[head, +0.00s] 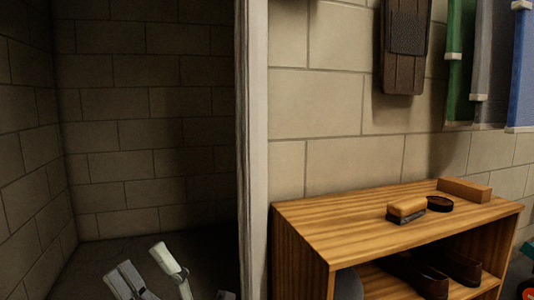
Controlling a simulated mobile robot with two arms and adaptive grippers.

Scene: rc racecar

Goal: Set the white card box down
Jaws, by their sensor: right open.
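No white card box can be made out in the head view. My right gripper (147,259) shows at the bottom left, low in front of the dark recess. Its two pale grey fingers stand apart, and no object shows between them. The rest of this gripper is cut off by the lower picture edge. My left gripper does not show.
A wooden shelf bench (300,221) stands at the right, carrying a brush (406,208), a small round dark tin (439,204) and a brown block (464,190). Dark shoes (415,275) sit below. A pale post (254,150) divides bench and recess.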

